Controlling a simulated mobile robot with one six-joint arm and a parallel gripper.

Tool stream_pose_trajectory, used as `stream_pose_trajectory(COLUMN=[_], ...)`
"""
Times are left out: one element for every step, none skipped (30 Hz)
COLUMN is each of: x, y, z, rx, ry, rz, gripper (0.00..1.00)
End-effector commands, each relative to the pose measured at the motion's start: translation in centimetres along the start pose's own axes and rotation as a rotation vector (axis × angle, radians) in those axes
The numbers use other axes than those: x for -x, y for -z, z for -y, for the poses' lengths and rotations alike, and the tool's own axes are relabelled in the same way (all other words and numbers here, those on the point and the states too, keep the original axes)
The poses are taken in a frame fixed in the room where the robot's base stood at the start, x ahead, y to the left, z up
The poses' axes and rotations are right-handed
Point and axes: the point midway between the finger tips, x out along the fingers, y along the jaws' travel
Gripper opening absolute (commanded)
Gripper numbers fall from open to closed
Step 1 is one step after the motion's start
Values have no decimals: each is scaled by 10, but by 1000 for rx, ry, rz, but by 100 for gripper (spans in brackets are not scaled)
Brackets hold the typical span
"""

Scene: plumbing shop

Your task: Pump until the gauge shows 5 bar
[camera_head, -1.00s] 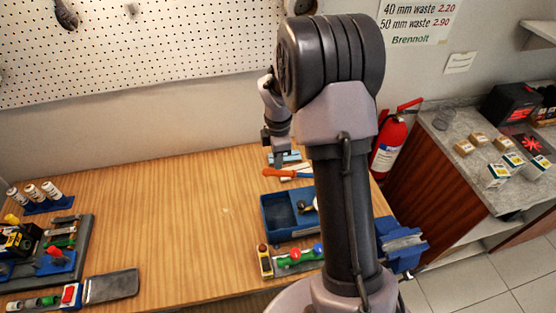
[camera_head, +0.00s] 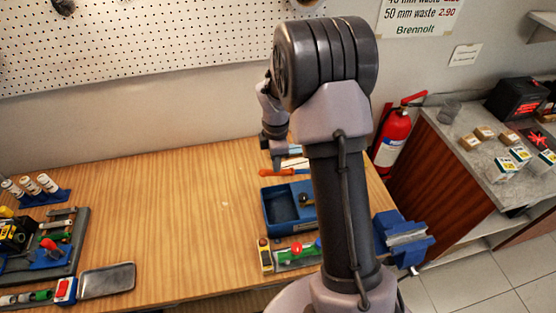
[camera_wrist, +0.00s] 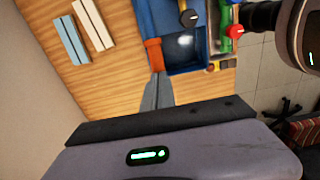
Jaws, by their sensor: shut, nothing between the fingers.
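A blue open tank (camera_head: 270,213) stands on the bench just left of my arm, and it also shows in the wrist view (camera_wrist: 184,67). A dark round part (camera_head: 306,199) sits at its right side; I cannot read a dial on it. An orange grip (camera_head: 275,172) lies just behind the tank, and in the wrist view (camera_wrist: 153,55) it is right beyond my fingertips. My gripper (camera_head: 277,166) is shut and empty, pointing down beside the orange grip; its fingers also show in the wrist view (camera_wrist: 156,80). I cannot tell whether they touch the grip.
A pipe piece with green and red knobs (camera_head: 298,249) and a yellow device (camera_head: 264,254) lie in front of the tank. A blue vise (camera_head: 402,236) is at the bench's right edge. Light strips (camera_wrist: 92,25) lie behind the grip. The middle bench is clear.

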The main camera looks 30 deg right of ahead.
Motion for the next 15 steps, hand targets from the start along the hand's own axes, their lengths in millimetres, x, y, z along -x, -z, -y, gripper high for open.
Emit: stream_pose_trajectory(x=[-11, -15, -20, -24, -28, -33, -37, -41, -46, -50, -54, -59, -63, -67, -72], y=[1, 1, 2, 3, 3, 4, 5, 5, 6, 7, 8, 8, 9, 10, 10], z=[0, 0, 0, 0, 0, 0, 0, 0, 0, 0, 1, 1, 0, 0, 0], rx=[0, 0, 0, 1, 1, 1, 1, 1, 1, 0, 0, 0, 0, 0, 0], ry=[2, 2, 2, 1, 1, 1, 1, 1, 1, 2, 2, 2, 2, 1, 1], rz=[0, 1, 1, 1, 1, 1, 1, 1, 0, 0, 0, 0, 0, 0, 0], gripper=[0, 0, 0, 0, 0, 0, 0, 0, 0, 0, 0, 0, 0, 0, 0])
